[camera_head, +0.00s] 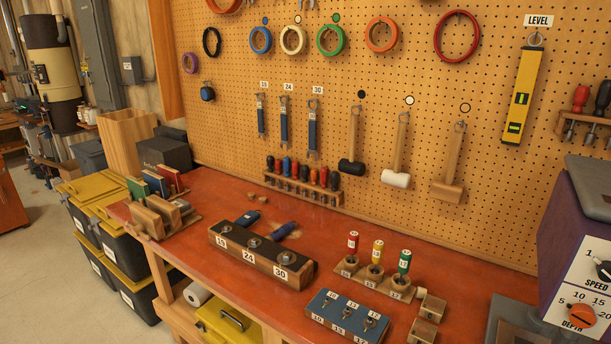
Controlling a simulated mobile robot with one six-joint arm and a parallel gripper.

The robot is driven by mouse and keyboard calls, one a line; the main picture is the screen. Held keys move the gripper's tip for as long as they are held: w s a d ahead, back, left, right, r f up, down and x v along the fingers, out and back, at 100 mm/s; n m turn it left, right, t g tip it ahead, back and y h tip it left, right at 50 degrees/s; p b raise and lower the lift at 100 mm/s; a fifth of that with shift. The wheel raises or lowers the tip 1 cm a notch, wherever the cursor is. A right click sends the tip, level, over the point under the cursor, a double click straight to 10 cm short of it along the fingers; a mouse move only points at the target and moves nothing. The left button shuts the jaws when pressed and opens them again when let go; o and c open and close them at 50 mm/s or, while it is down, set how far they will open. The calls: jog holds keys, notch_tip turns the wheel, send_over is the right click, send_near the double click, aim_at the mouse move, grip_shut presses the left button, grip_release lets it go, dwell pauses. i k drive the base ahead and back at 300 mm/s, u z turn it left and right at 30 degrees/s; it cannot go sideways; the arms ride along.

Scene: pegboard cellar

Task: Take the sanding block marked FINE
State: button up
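No label reading FINE can be made out. At the left end of the red bench (300,232), several block-like pieces stand close together on a wooden holder (188,219). Plain wooden blocks, one at the front left (147,222) and one beside it (162,211), stand on edge with a greyish piece to their right. Behind them is a row of thin upright pieces: green (138,190), blue (155,183) and red (170,178). I cannot tell which of these are sanding blocks. Any markings on them are hidden or too small to read. My gripper is not in view.
A long wooden block marked 19, 24, 30 (262,262) lies mid-bench. A rack with red, yellow and green-handled tools (373,278) and a blue block (346,318) stand to the right. Yellow-lidded bins (122,257) crowd the bench's left side. Open floor (35,270) lies farther left.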

aim_at(247, 220)
jog(key=z, duration=1)
jog(key=k, duration=0.15)
jog(key=u, duration=3.1)
jog(key=i, duration=1.7)
